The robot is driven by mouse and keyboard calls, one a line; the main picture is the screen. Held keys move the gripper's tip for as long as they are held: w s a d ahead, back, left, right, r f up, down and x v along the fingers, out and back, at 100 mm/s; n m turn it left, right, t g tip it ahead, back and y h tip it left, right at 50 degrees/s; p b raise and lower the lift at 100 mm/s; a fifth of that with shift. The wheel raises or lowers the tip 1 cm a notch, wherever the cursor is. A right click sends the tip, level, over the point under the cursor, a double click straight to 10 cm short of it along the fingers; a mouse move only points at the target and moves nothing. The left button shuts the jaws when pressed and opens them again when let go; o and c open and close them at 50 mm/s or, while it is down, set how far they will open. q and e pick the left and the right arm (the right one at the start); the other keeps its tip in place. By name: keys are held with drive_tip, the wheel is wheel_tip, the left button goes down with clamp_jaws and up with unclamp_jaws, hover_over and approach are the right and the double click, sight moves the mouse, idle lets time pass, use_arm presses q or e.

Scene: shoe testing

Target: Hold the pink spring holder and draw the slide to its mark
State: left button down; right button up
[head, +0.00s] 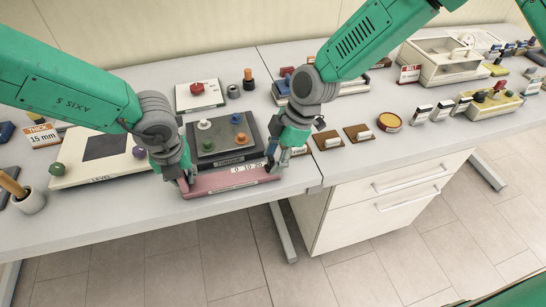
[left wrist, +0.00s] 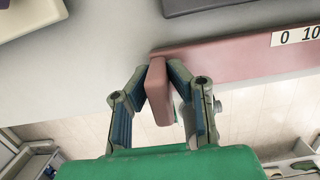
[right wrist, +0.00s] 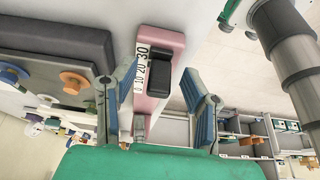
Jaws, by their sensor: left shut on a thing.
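The pink spring holder (head: 225,182) lies along the table's front edge, with a white scale strip (head: 246,167) marked in tens. My left gripper (head: 183,182) is shut on its left end; the left wrist view shows the pink end block (left wrist: 158,92) between both finger pads. My right gripper (head: 276,168) is at the holder's right end. In the right wrist view its fingers (right wrist: 158,104) are spread on either side of the holder, with the black slide (right wrist: 160,80) between them near the 20 and 30 marks. The right finger stands clear of the slide.
A dark torque board (head: 226,157) with coloured knobs stands just behind the holder. A cream level board (head: 70,180) lies to the left. Brown pads (head: 328,140) and a round tin (head: 389,122) are to the right. The table's front edge drops to the floor.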

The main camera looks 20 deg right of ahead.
use_arm(q)
drive_tip(key=shift+d, duration=0.25)
use_arm(e)
drive_tip(key=v, duration=1.1)
drive_tip(key=shift+d+r, duration=0.25)
drive_tip(key=shift+r, duration=0.1)
use_arm(q)
drive_tip(key=c, duration=1.4)
unclamp_jaws()
